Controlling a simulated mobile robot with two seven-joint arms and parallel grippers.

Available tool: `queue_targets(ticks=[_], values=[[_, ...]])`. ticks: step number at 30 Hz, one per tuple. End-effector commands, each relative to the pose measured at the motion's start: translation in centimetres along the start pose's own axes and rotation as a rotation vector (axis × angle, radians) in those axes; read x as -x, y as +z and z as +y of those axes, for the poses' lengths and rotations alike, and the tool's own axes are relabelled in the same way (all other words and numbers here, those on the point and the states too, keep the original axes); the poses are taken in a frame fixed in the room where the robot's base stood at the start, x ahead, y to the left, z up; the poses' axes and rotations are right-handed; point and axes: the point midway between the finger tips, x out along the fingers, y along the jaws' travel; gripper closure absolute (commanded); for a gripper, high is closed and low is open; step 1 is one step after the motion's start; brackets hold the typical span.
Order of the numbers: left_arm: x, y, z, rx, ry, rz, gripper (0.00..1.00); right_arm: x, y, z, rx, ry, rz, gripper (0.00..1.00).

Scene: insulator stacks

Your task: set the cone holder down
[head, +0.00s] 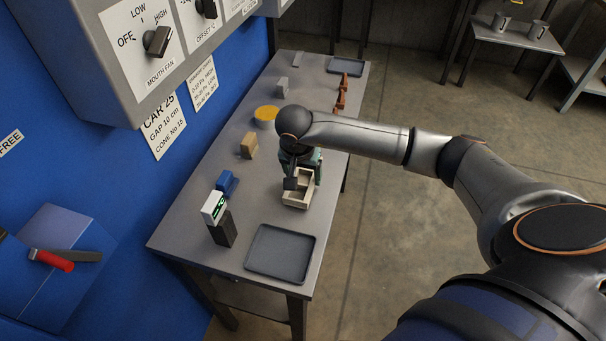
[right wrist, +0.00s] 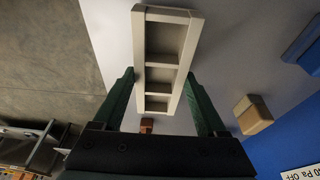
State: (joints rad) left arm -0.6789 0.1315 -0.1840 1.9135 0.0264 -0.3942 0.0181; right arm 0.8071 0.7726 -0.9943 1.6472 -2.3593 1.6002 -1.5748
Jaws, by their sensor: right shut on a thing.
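The cone holder (head: 297,203) is a cream open box with several compartments in a row. It is at the right edge side of the grey table (head: 200,190), between the near tray and the round yellow-topped dish. My right gripper (head: 304,175) is over it with its green fingers on either side. In the right wrist view the cone holder (right wrist: 149,103) lies between the two fingers of the gripper (right wrist: 160,76), which are shut on it. I cannot tell whether its underside touches the table. My left gripper is not in view.
A dark tray (head: 281,252) lies empty in front. A white-and-green device (head: 213,207), a dark block (head: 223,231), a blue block (head: 228,183) and a tan block (head: 249,147) stand left. The yellow-topped dish (head: 266,114) and brown pieces (head: 342,92) are farther back.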

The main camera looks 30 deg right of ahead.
Motion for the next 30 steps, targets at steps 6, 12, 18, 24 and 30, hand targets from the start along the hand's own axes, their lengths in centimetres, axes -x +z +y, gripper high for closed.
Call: queue_targets(ticks=[6,12,18,24,30], values=[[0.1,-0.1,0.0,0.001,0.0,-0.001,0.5,-0.6,0.1,-0.1,0.0,-0.004,0.001,0.88],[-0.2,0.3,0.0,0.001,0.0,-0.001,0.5,-1.1,0.2,-0.1,0.0,-0.003,0.001,0.88],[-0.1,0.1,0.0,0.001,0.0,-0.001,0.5,-0.9,0.2,0.0,0.0,-0.003,0.0,0.03],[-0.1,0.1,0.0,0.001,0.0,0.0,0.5,-0.9,0.2,0.0,0.0,-0.003,0.0,0.0],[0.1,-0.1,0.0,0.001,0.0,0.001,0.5,0.0,0.1,-0.1,0.0,-0.006,0.002,0.0]])
